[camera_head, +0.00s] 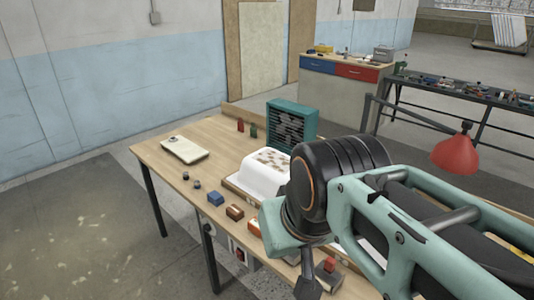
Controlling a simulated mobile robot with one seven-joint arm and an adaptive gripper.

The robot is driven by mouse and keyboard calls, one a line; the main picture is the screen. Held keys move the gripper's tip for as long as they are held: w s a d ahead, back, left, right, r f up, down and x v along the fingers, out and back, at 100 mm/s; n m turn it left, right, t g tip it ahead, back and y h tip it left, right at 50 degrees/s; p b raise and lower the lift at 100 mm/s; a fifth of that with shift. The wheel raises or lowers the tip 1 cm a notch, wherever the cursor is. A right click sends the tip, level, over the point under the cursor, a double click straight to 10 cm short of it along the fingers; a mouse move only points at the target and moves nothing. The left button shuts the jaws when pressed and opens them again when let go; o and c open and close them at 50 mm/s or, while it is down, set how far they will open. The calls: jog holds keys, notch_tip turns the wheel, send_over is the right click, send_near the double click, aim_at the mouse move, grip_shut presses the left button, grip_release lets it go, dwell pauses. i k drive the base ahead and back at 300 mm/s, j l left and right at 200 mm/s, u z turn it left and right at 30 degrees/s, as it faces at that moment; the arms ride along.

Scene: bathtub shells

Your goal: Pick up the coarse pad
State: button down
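Small blocks lie in a row along the near edge of the wooden table: a blue block (215,198), a brown block with a pale band (235,212) and an orange block (254,228). A red piece (330,264) is on a dark item near the table's right corner. I cannot tell which of these is the coarse pad. A white tub shell (257,182) with brown patches on top stands behind the row. My gripper (308,280) shows only as a dark part below my arm's end, over the table's near side. Whether its fingers are open is not visible.
The wooden table (165,148) also bears a white flat item (184,149), small dark knobs (190,182), red and green upright pieces (246,128) and a teal fan box (291,124). A red lamp (455,152) hangs at right. The table's left part has bare room.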

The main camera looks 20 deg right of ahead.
aim_at(234, 212)
jog(key=z, duration=0.45)
jog(key=i+j+z, duration=0.2)
jog(key=z, duration=0.15)
jog(key=i+j+z, duration=0.15)
jog(key=j+z, duration=0.2)
jog(key=i+j+z, duration=0.1)
jog(key=j, duration=0.35)
jog(key=i+j+z, duration=0.1)
jog(key=j, duration=0.3)
